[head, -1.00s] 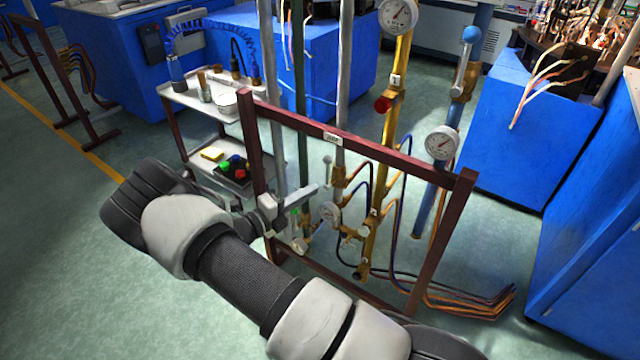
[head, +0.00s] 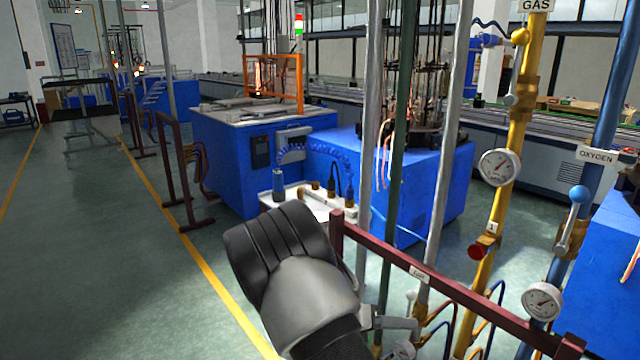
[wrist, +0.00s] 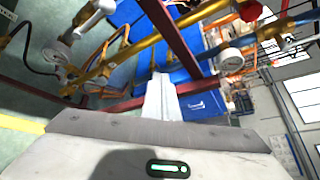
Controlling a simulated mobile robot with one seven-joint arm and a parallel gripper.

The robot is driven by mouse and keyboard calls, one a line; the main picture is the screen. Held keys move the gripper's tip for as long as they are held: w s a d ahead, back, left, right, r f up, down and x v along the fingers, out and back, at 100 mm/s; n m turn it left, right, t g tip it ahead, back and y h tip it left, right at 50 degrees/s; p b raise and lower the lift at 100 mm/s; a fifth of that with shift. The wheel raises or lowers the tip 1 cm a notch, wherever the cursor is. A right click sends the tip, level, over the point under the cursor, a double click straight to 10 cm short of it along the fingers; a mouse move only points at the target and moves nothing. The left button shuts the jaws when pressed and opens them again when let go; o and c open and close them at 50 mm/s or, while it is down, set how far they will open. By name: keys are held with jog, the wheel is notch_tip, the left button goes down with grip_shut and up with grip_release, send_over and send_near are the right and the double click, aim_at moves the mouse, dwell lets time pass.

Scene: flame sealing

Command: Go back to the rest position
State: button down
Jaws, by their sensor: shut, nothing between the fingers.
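My gripper (head: 408,323) shows at the bottom of the head view, partly hidden by my dark and light grey arm. Its pale fingers are together, with nothing seen between them. It is in front of the dark red pipe frame (head: 462,288), close to the pipes; I cannot tell whether it touches them. In the wrist view my gripper (wrist: 159,82) points up from the lower middle, with its fingers shut. The dark red frame (wrist: 170,30) and pipes show beyond it.
A yellow gas pipe (head: 507,130) with a gauge (head: 500,167) and a blue oxygen pipe (head: 606,110) with a gauge (head: 542,301) stand at right. A white cart (head: 318,203) and blue machines (head: 225,165) are behind my arm. Open green floor (head: 110,280) lies at left.

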jog(key=s+a+r+m+t+y+p, duration=0.1)
jog(key=s+a+r+m+y+p, duration=0.2)
jog(key=s+r+m+y, duration=0.4)
jog(key=s+a+r+m+t+y+p, duration=0.2)
jog(key=s+r+m+y, duration=0.5)
jog(key=s+r+m, duration=1.1)
notch_tip(320, 180, up, 5)
jog(key=a+m+p, duration=0.1)
jog(key=m, duration=0.4)
jog(key=shift+m+p, duration=0.4)
jog(key=shift+s+f, duration=0.1)
